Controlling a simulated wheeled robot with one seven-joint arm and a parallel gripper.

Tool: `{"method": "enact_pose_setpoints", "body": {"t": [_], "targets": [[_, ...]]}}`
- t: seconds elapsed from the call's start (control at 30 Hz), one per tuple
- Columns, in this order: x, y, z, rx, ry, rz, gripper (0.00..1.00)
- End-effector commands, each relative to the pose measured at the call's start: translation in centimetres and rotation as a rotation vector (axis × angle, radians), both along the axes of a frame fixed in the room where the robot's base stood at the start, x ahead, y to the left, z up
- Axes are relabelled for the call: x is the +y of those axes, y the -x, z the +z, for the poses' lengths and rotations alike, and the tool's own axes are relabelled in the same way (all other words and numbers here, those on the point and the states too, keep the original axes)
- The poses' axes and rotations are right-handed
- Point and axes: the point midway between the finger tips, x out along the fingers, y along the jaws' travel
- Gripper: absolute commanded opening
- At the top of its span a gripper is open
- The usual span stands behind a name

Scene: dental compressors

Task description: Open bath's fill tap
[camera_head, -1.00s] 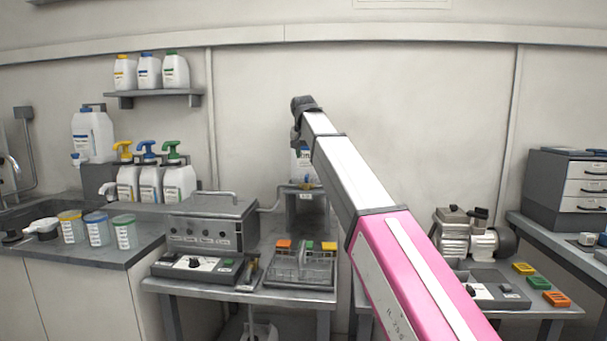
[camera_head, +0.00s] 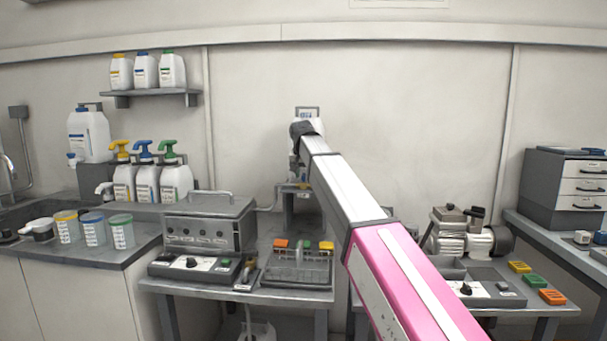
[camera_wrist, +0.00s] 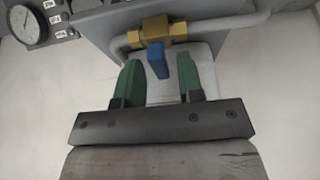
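The fill tap is a brass valve (camera_wrist: 152,36) on a grey pipe, with a blue lever (camera_wrist: 157,60) pointing toward my gripper in the wrist view. My gripper (camera_wrist: 158,72) is open, with one green finger on each side of the lever's line. The lever's end sits between or just beyond the fingertips; no contact shows. In the head view my arm hides the fingers, and the tap shows only as a small yellowish spot (camera_head: 303,186) below my wrist. The bath (camera_head: 205,222) is the grey lidded box on the left table.
A pressure gauge (camera_wrist: 27,25) on a grey panel is at the wrist view's upper left. A white container lies behind the fingers. A rack (camera_head: 298,268) stands on the table in front of the tap. Several pump bottles stand at left, and a compressor (camera_head: 462,235) at right.

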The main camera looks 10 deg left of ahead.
Motion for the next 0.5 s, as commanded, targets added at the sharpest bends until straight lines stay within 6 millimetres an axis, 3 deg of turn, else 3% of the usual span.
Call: {"method": "enact_pose_setpoints", "body": {"t": [0.03, 0.1, 0.5], "targets": [[0.0, 0.0, 0.01, 0.0, 0.0, 0.0, 0.18], [0.0, 0.0, 0.01, 0.0, 0.0, 0.0, 0.0], [-0.08, 0.01, 0.01, 0.0, 0.0, 0.044, 0.0]]}}
